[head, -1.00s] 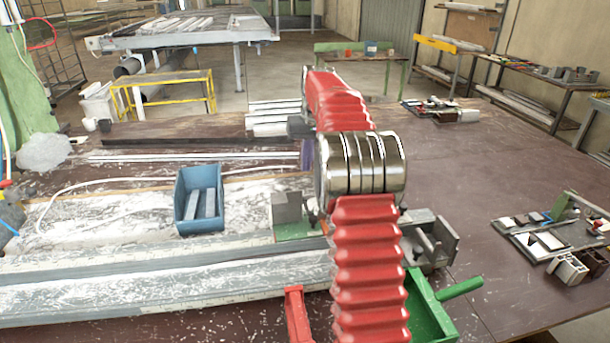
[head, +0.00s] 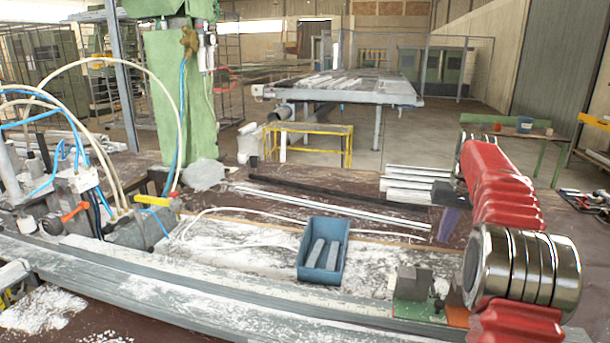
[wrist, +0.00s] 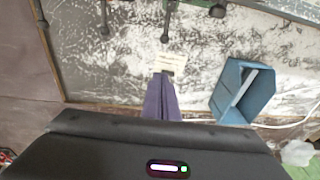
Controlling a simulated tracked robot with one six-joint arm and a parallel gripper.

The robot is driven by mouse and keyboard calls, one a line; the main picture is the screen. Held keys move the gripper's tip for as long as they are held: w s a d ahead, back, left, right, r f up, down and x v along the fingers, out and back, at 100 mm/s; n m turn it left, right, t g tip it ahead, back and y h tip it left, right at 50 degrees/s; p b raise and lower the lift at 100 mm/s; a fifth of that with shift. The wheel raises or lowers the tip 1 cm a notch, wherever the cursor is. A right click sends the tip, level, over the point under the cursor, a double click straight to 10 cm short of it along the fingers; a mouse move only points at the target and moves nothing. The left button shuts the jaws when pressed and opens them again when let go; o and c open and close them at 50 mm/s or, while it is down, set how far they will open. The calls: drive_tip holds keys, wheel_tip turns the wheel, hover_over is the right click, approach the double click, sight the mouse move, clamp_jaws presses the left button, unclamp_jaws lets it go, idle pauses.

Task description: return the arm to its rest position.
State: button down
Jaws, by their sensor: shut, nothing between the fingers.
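My gripper (head: 447,226) hangs fingers down beyond the red-sleeved arm in the head view, above the brown bench top. My arm rises at the right of the head view, with red bellows and a shiny metal joint. Its lower part is cut off by the frame.
A blue bin (head: 341,246) with grey bars stands left of my arm; it also shows in the wrist view (wrist: 231,80). A grey block (head: 413,282) on a green base sits close to my arm. Light profiles (head: 405,183) lie behind. Hoses and clamps (head: 90,190) fill the left.

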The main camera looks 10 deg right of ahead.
hover_over(434, 282)
drive_tip(key=w+d, duration=0.1)
drive_tip(key=w, duration=0.2)
wheel_tip(434, 282, down, 6)
drive_tip(key=shift+s+a+f, duration=0.15)
drive_tip(key=shift+s+a, duration=0.05)
drive_tip(key=shift+s, duration=0.35)
drive_tip(key=shift+s+a+f, duration=0.2)
drive_tip(key=shift+s, duration=0.3)
drive_tip(key=shift+s+a+f, duration=0.15)
drive_tip(key=shift+s+a, duration=0.05)
drive_tip(key=shift+s, duration=0.35)
drive_tip(key=shift+s+r, duration=0.2)
